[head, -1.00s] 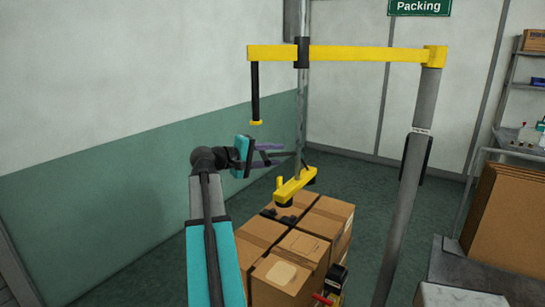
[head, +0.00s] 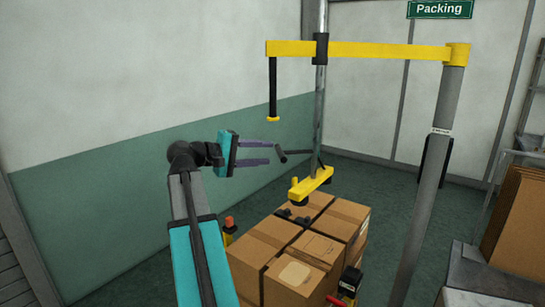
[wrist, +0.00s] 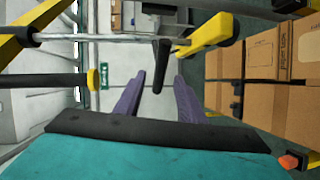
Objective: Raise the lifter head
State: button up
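The lifter head (head: 311,185) is a yellow bar with black suction cups, hanging under a grey vertical mast (head: 319,110) just above the cartons. It also shows in the wrist view (wrist: 208,33). A dark handle (head: 282,157) sticks out from it toward my gripper. In the wrist view the handle (wrist: 162,52) points at me, between the fingertip lines. My gripper (head: 272,154) has purple fingers, spread apart and empty in the wrist view (wrist: 160,76). The fingertips are close to the handle's end; I cannot tell whether they touch it.
Strapped cartons (head: 330,245) stand below the lifter head. A yellow boom (head: 390,51) on a grey post (head: 425,190) carries the mast. A black rod (head: 273,90) hangs from the boom's left end above my gripper. An orange-topped item (head: 229,224) stands left of the cartons.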

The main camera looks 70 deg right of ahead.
jog(key=shift+v, duration=1.55)
